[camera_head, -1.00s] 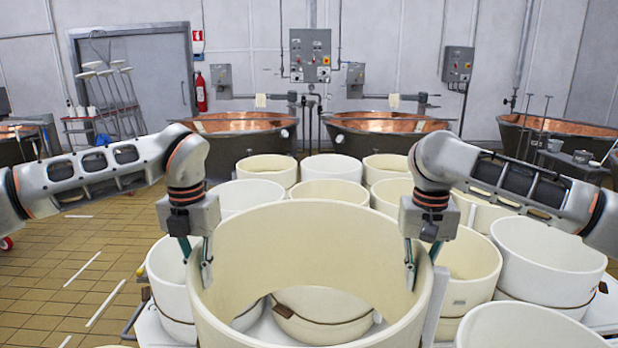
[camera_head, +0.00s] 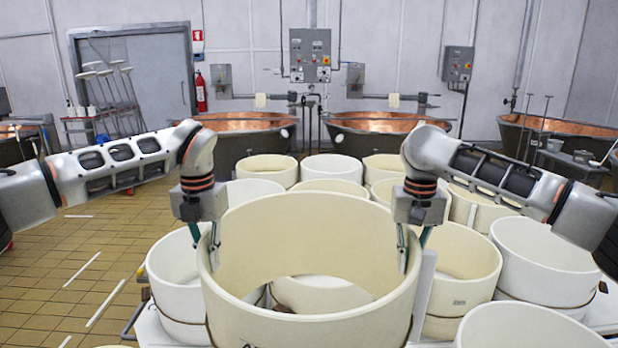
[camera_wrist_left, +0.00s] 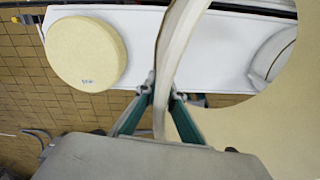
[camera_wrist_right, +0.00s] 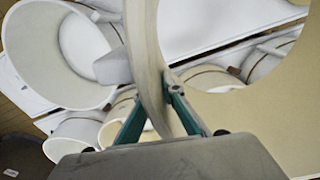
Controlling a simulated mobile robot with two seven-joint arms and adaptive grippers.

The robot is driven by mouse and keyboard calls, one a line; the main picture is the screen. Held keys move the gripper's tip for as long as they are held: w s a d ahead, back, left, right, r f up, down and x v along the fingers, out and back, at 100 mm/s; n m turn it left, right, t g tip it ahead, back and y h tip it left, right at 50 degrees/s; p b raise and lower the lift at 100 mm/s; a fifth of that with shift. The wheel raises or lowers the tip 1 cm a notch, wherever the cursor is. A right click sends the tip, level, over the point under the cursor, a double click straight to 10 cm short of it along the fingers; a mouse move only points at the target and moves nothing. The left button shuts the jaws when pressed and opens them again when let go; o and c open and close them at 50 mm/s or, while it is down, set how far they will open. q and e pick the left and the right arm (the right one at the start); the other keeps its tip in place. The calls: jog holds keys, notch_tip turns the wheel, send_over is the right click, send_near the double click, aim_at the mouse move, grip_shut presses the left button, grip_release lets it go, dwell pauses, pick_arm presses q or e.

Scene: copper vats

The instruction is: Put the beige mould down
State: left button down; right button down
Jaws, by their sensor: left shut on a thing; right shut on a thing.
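The beige mould (camera_head: 310,325) is a large open ring held upright between my two arms, in front of and above the other moulds in the head view. My left gripper (camera_head: 205,245) is shut on its left rim, and my right gripper (camera_head: 412,250) is shut on its right rim. In the left wrist view, the fingers (camera_wrist_left: 160,92) pinch the mould's wall (camera_wrist_left: 178,50). In the right wrist view, the fingers (camera_wrist_right: 170,85) pinch the wall (camera_wrist_right: 146,60). The mould's lower edge is cut off in the head view.
Several white and cream moulds (camera_head: 545,260) crowd the surface behind and to the right. A white table surface (camera_wrist_left: 205,45) and a round cheese-like disc (camera_wrist_left: 86,54) show in the left wrist view. Copper vats (camera_head: 375,135) stand at the back. Tiled floor (camera_head: 60,270) is free at left.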

pick_arm(q)
jog(key=shift+s+r, duration=0.1)
pick_arm(e)
jog(key=shift+s+r, duration=0.1)
